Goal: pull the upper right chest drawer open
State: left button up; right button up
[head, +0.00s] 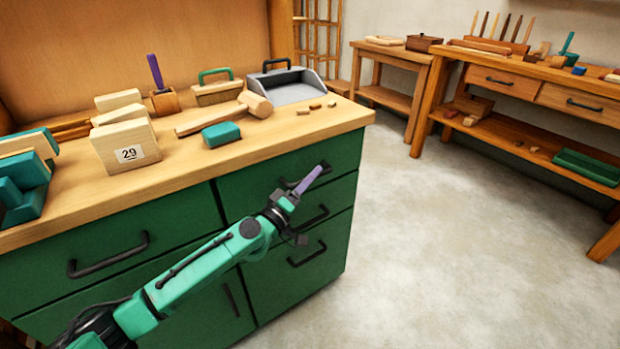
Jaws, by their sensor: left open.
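The green chest (190,235) stands at the left under a wooden top. Its upper right drawer (247,190) looks flush with the front. The dark handle (287,183) of that drawer is partly hidden behind my left gripper (316,174). My left gripper has purple fingers and is open, at the handle in this view. I cannot tell whether the fingers touch the handle or stand in front of it. My green left arm comes in from the lower left and crosses the chest front. My right gripper is not in view.
Lower drawer handles (307,254) and the upper left drawer handle (108,255) stick out of the chest front. A mallet (225,115), a teal block (221,134), a grey dustpan (292,88) and wooden blocks lie on top. The floor (430,240) to the right is clear.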

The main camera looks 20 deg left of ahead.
pick_arm(q)
grip_shut()
dwell(1.4)
